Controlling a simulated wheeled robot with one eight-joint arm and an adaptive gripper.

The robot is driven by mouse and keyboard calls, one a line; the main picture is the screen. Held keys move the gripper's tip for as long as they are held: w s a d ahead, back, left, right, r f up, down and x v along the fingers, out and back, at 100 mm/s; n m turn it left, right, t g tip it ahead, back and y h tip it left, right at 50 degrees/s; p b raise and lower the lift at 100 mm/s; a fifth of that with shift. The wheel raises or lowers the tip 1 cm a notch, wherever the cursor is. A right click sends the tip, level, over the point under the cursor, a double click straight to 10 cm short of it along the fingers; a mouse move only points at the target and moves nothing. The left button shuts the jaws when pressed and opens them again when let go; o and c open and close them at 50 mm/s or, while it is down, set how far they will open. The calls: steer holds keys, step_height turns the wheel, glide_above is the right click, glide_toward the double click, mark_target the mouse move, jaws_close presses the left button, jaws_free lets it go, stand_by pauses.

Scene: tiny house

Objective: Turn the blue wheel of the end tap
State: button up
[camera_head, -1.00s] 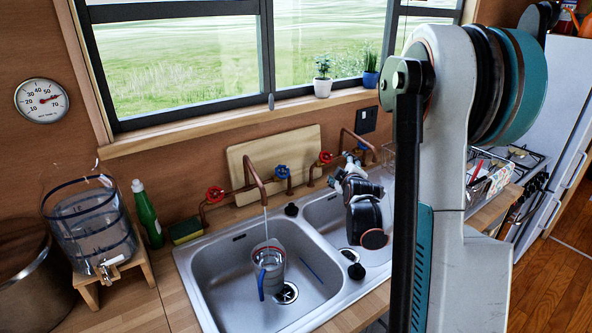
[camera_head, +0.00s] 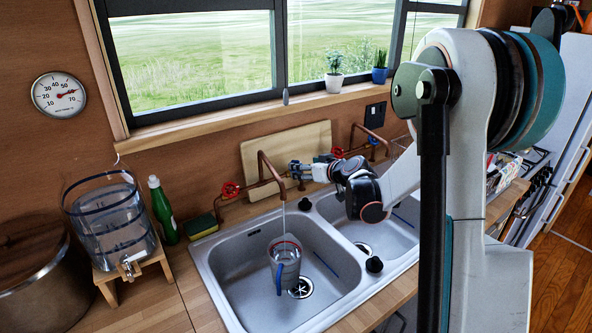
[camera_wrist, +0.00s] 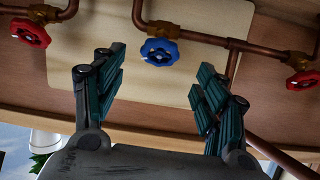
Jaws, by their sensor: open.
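In the wrist view, the blue wheel (camera_wrist: 160,51) sits on a copper pipe, framed in the gap between the two fingers of my gripper (camera_wrist: 160,80). It appears beyond the fingertips, with no visible contact. My gripper is open and empty. In the head view, my gripper (camera_head: 298,170) is beside the left copper tap (camera_head: 268,170), in front of the wooden board, and hides the blue wheel there. Water runs from this tap into a clear jug (camera_head: 285,265) in the left basin.
Red wheels flank the blue one in the wrist view, one on the left (camera_wrist: 30,33) and one on the right (camera_wrist: 303,80). A wooden board (camera_head: 262,150) stands behind the pipes. A sponge (camera_head: 203,225), green bottle (camera_head: 163,210) and water dispenser (camera_head: 110,220) stand left of the sink.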

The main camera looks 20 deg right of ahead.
steer(key=b+x, duration=0.1)
steer(key=x, duration=0.7)
steer(key=shift+b, duration=0.4)
steer(key=shift+s, duration=0.1)
steer(key=c, duration=1.1)
